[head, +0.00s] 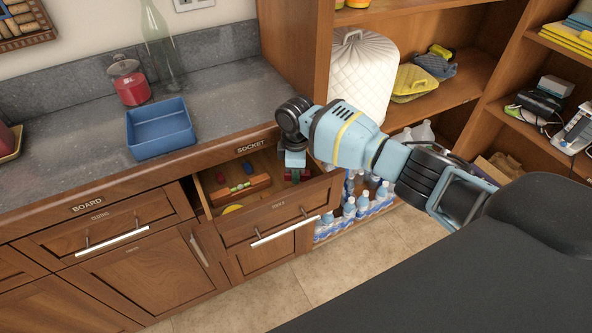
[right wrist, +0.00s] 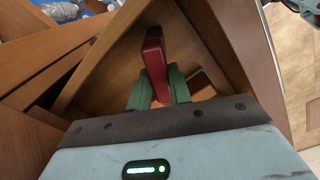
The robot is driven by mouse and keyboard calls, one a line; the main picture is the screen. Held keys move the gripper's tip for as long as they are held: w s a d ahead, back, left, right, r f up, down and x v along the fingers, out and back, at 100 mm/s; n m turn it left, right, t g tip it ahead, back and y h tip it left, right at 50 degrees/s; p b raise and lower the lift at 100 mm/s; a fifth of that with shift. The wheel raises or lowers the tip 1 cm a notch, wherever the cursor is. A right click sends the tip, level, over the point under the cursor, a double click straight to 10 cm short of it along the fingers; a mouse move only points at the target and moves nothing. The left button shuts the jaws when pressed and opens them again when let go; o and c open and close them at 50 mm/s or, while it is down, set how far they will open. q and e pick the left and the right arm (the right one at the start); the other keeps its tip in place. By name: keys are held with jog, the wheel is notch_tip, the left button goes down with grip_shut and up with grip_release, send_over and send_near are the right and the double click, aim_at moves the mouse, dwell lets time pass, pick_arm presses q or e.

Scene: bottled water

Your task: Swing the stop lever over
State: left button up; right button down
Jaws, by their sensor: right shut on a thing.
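My right gripper (head: 296,172) reaches down into the open drawer (head: 274,222) under the SOCKET label in the head view. In the right wrist view its green fingers (right wrist: 160,88) are shut on a red bar-shaped piece (right wrist: 153,50), which looks like the stop lever. The red piece stands up between the fingers, with its upper end free; its lower end is hidden. My left gripper is in neither view.
A yellow item (head: 232,209) lies near the drawer's front left. A blue tray (head: 160,128), a red-filled jar (head: 130,82) and a clear bottle (head: 162,45) stand on the counter. Packs of water bottles (head: 350,209) sit low, right of the drawer. The BOARD drawer (head: 105,228) is closed.

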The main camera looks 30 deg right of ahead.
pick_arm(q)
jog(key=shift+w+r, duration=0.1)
pick_arm(e)
jog(key=c, duration=1.6)
grip_release()
jog(key=shift+o, duration=0.2)
jog(key=shift+r, duration=0.1)
notch_tip(320, 180, up, 7)
jog(key=shift+f+p, duration=0.1)
jog(key=shift+p, duration=0.3)
jog(key=shift+r, duration=0.45)
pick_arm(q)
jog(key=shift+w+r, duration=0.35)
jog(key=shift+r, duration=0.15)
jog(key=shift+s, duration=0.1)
pick_arm(e)
jog(key=shift+f, duration=0.1)
